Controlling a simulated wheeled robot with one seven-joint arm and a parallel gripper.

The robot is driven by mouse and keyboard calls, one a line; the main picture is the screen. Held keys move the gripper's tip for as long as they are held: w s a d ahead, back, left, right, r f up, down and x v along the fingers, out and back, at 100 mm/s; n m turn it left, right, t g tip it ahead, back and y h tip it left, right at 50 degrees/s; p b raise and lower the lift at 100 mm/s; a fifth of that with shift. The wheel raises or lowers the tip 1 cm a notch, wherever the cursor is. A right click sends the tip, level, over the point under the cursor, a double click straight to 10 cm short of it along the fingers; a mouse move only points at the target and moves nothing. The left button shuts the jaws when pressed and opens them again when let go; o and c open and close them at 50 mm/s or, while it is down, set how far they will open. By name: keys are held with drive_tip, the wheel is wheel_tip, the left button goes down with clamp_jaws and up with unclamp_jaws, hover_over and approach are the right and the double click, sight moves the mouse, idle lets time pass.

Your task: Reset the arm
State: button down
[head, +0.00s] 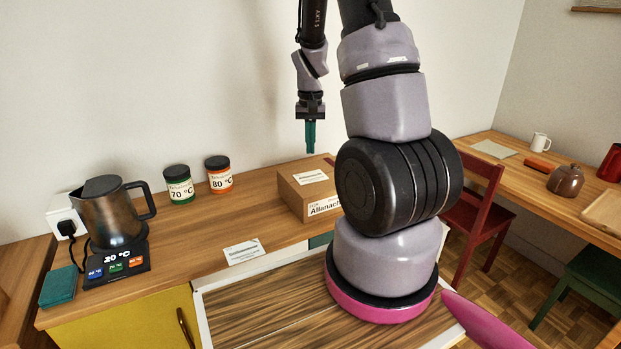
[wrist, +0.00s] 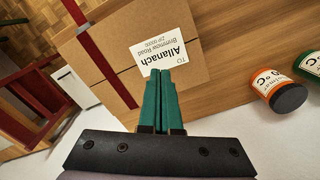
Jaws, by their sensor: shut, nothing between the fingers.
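My gripper (head: 311,136) hangs with its green fingers pointing down, above the back of the wooden counter near the cardboard box. In the wrist view the two green fingers (wrist: 160,100) are together with nothing between them. My arm rises from its round base with the pink rim at the counter's front and bends down again to the gripper. The cardboard box (head: 290,199), labelled "Allanach", is below the gripper; it also shows in the wrist view (wrist: 110,60). The gripper appears apart from it.
A kettle (head: 112,215) stands on its base at the left. Two jars, 70 °C (head: 179,186) and 80 °C (head: 218,176), stand by the wall. A red chair (head: 478,215) and another table (head: 560,190) with a teapot (head: 565,180) are at the right.

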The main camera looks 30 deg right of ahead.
drive_tip(key=s+a+r+t+y, duration=0.1)
drive_tip(key=s+a+r+t, duration=0.35)
drive_tip(key=r, duration=0.75)
drive_tip(key=s+a+r+t+y, duration=0.1)
drive_tip(key=s+a+r, duration=0.55)
drive_tip(key=r, duration=0.45)
drive_tip(key=s+a+r+n+t, duration=0.1)
drive_tip(key=s+r, duration=0.3)
drive_tip(key=s, duration=0.4)
drive_tip(key=shift+s+a+r+t, duration=0.3)
drive_tip(key=shift+s+a+t, duration=0.05)
drive_tip(key=shift+a, duration=0.35)
